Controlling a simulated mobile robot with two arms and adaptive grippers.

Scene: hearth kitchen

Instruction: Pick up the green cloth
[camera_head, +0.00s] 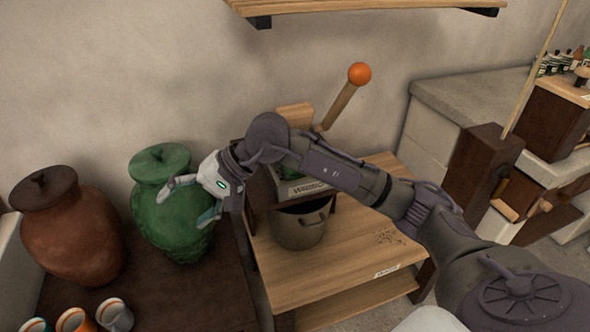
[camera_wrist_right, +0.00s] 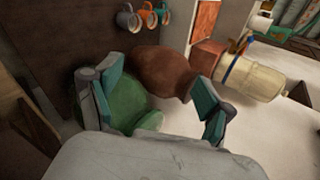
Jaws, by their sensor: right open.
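I cannot make out a green cloth for certain in either view. My right gripper (camera_head: 187,203) is open and empty, in front of a green lidded jar (camera_head: 168,212). Its two fingers overlap the jar in the head view, and I cannot tell whether they touch it. In the right wrist view the open fingers (camera_wrist_right: 158,108) frame part of the green jar (camera_wrist_right: 124,102) and the brown jar. My left gripper is not in view.
A brown lidded jar (camera_head: 68,228) stands left of the green one on a dark wooden surface (camera_head: 190,295), with several cups in front. A metal pot (camera_head: 300,228) sits on a light wooden table (camera_head: 345,265), below a box. A shelf (camera_head: 370,5) hangs above.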

